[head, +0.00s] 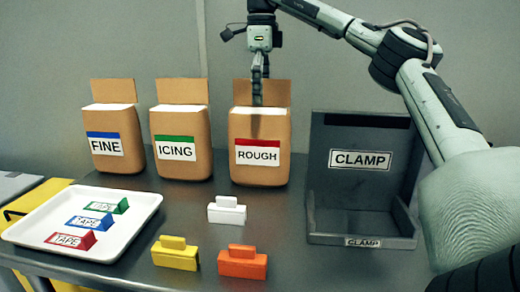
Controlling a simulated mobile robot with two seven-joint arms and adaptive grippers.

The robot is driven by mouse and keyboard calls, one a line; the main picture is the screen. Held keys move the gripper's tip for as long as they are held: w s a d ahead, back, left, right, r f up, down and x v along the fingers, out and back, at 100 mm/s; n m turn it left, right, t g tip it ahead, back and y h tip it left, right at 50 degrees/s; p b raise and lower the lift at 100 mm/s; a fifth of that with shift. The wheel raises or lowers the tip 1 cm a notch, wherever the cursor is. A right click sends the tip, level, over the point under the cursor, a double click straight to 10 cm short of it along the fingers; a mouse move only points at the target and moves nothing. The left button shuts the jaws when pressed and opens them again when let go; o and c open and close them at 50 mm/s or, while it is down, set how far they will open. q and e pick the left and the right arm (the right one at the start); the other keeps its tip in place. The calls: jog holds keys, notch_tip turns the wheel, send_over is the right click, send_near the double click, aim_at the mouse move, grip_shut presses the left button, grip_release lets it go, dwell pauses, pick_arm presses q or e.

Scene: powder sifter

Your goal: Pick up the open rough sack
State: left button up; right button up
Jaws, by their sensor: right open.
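The rough sack (245,175) is a brown paper sack with a red-striped ROUGH label. It stands upright on the grey table, its top open with a raised back flap and white powder near the rim. My right gripper (257,98) points down over the sack's mouth, its fingers in front of the back flap. It is open, seen edge-on, and holds nothing visible. Whether the fingertips touch the sack is unclear. My left gripper is not in view.
The icing sack (183,173) and fine sack (105,170) stand to the left. A grey clamp holder (360,240) stands at the right. White, yellow and orange clips (242,263) lie in front. A white tray (125,235) holds several tape pieces at the left.

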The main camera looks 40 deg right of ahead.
aim_at(259, 111)
jog(key=f, duration=0.4)
jog(key=shift+w+a+f, duration=0.1)
jog(key=shift+w+f, duration=0.1)
jog(key=shift+f, duration=0.05)
jog(key=shift+c, duration=0.2)
jog(key=c, duration=1.9)
jog(key=shift+r, duration=0.2)
